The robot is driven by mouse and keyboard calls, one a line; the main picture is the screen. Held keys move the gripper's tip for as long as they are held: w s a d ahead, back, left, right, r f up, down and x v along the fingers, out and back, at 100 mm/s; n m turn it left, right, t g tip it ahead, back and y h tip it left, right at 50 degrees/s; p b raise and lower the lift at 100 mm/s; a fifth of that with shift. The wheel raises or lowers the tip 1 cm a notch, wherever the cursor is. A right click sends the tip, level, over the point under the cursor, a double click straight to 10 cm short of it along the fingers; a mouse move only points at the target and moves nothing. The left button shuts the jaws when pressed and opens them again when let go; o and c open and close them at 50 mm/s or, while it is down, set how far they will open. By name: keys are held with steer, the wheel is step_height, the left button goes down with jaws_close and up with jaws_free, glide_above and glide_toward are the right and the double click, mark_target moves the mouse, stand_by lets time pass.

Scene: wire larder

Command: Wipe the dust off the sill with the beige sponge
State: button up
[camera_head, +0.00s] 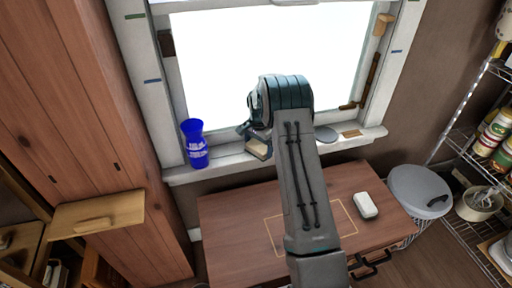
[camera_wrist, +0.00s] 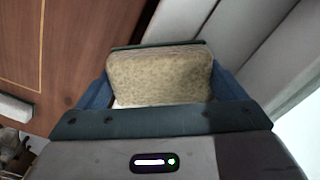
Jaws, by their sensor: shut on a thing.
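The beige sponge (camera_head: 258,149) is held by my gripper (camera_head: 257,138) at the left part of the white sill (camera_head: 228,158). In the wrist view the speckled sponge (camera_wrist: 160,78) fills the space between the two blue fingers of my gripper (camera_wrist: 162,92), which is shut on it. I cannot tell whether the sponge touches the sill. On the sill right of my arm are a grey round patch or disc (camera_head: 326,134) and a small tan patch (camera_head: 351,133). I cannot tell whether either is dust. My arm hides the middle of the sill.
A blue cup-like vase (camera_head: 195,145) stands on the sill's left end, close to my gripper. Below is a wooden table (camera_head: 235,225) with a white block (camera_head: 366,204). A grey-lidded bin (camera_head: 418,190) and wire shelves (camera_head: 460,140) stand right; a wooden cupboard (camera_head: 85,110) is left.

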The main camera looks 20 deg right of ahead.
mark_target(251, 147)
steer(key=shift+s+f, duration=0.1)
steer(key=shift+f, duration=0.05)
steer(key=shift+a, duration=1.5)
steer(key=shift+a+r, duration=0.2)
steer(key=shift+a, duration=0.4)
steer(key=shift+d, duration=0.1)
steer(key=shift+d+f, duration=0.1)
steer(key=shift+d, duration=1.35)
